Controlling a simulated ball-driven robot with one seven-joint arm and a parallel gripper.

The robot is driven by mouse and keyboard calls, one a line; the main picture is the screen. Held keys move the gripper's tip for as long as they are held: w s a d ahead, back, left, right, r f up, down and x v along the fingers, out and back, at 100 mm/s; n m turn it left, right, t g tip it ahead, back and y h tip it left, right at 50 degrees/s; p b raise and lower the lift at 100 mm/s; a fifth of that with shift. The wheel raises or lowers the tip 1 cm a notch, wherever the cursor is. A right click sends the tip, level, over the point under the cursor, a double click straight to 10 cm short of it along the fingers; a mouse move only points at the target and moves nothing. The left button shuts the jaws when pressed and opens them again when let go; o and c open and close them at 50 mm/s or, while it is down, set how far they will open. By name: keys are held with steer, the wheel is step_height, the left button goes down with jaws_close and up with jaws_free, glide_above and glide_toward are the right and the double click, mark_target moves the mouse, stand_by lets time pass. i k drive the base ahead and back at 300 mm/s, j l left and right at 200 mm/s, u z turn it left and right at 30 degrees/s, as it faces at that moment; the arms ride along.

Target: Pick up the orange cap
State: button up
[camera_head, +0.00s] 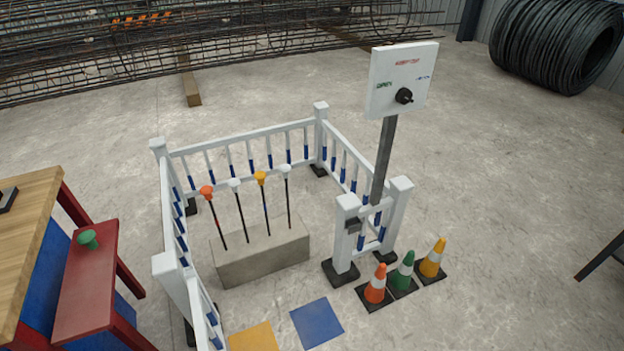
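An orange cap (207,191) sits on top of the leftmost of several upright dark rods in a concrete block (262,262). A white cap (235,184), a yellow cap (260,177) and another white cap (285,169) top the other rods, to its right. The block stands inside a white and blue fence (250,143). A green cap (88,239) rests apart on a red bench (88,290) at the left. My gripper is not in view.
A white sign panel (403,80) with a black knob stands on a post at the fence's right. Orange (376,284), green (403,270) and yellow (433,257) cones stand beside it. Yellow (252,338) and blue (317,323) floor squares lie in front. Floor at right is mostly clear.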

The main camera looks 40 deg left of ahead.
mark_target(207, 190)
steer(key=i+l, duration=0.2)
steer(key=i, duration=0.25)
steer(key=i+l+z, duration=0.1)
steer(key=i, duration=0.35)
steer(key=i+j+u, duration=0.1)
steer(key=i+u, duration=0.5)
steer(key=u, duration=0.15)
steer(key=i+u, duration=0.4)
steer(key=i+l+u, duration=0.15)
steer(key=u, duration=0.25)
steer(key=i+j+u, duration=0.15)
steer(key=i+u, duration=0.65)
steer(key=i+l+u, duration=0.1)
steer(key=i+u, duration=0.3)
steer(key=i, duration=0.1)
